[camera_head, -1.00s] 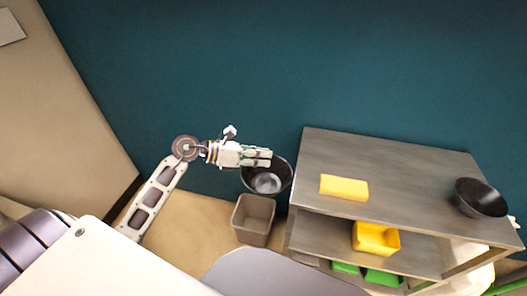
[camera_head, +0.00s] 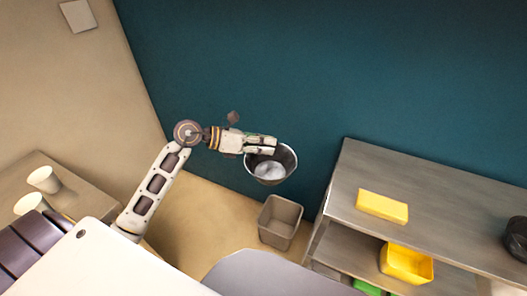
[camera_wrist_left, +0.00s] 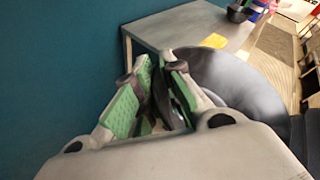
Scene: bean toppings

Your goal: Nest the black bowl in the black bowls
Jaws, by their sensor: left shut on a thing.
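My left gripper (camera_head: 262,145) is shut on the rim of a black bowl (camera_head: 272,172) and holds it in the air, left of the shelf unit. The bowl's shiny inside faces the head camera. In the left wrist view the green-padded fingers (camera_wrist_left: 152,95) pinch the rim, and the dark bowl (camera_wrist_left: 235,85) spreads to their right. Another black bowl or stack (camera_head: 517,238) stands on the shelf top, cut off by the right edge of the head view. A dark bowl (camera_wrist_left: 238,14) also shows on the far tabletop in the wrist view. My right gripper is not in view.
The grey shelf unit (camera_head: 425,190) carries a yellow block (camera_head: 382,206) on top and a yellow bin (camera_head: 406,263) below. A grey bin (camera_head: 280,222) stands on the floor under the held bowl. White cups (camera_head: 44,180) stand on a table at left.

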